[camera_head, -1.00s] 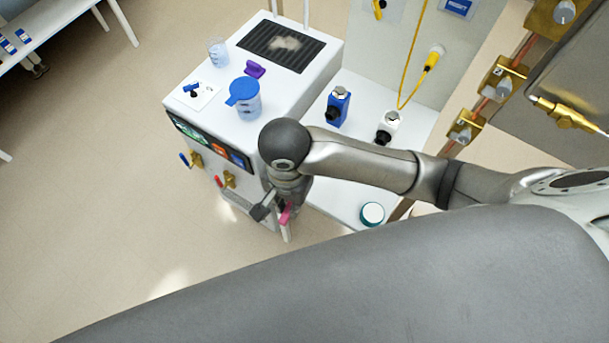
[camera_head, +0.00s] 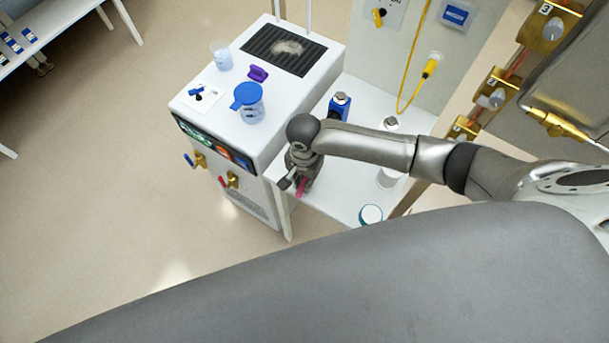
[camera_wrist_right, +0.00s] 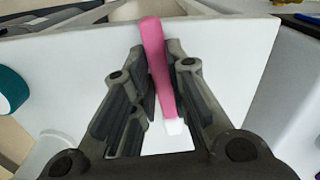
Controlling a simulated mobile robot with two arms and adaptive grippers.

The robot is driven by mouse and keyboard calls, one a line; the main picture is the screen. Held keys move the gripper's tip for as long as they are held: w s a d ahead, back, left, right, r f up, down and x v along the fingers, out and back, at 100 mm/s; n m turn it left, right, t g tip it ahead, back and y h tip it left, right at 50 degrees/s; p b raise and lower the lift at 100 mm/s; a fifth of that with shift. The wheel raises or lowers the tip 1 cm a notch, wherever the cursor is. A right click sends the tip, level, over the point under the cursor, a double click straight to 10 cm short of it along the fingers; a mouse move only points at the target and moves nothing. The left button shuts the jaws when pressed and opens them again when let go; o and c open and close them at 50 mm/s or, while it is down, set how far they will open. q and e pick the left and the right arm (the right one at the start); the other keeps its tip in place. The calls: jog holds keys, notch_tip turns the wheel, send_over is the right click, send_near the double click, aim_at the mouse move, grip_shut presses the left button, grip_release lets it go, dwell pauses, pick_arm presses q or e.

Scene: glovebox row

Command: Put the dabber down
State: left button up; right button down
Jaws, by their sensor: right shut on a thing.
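The dabber (camera_wrist_right: 155,65) is a pink stick with a white tip, held between the fingers of my right gripper (camera_wrist_right: 158,88). Its white tip points back toward the palm in the right wrist view. In the head view my right gripper (camera_head: 296,184) is over the left front part of a white tabletop (camera_head: 338,188), and a bit of the pink dabber (camera_head: 301,188) shows below it. The same white surface fills the middle of the right wrist view (camera_wrist_right: 225,70). I cannot tell whether the dabber touches it. My left gripper is not in view.
A white machine (camera_head: 265,150) with a blue-lidded cup (camera_head: 250,112) stands just left of the gripper. A teal-rimmed jar (camera_head: 370,215) sits near the tabletop's front edge. A blue bottle (camera_head: 339,106) stands behind. White tabletop between gripper and jar looks clear.

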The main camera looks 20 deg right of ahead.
jog(key=shift+s+f, duration=0.1)
jog(key=shift+s, duration=0.05)
jog(key=c, duration=1.4)
grip_release()
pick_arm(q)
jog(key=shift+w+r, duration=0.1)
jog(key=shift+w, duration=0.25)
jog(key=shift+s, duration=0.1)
pick_arm(e)
jog(key=shift+f, duration=0.1)
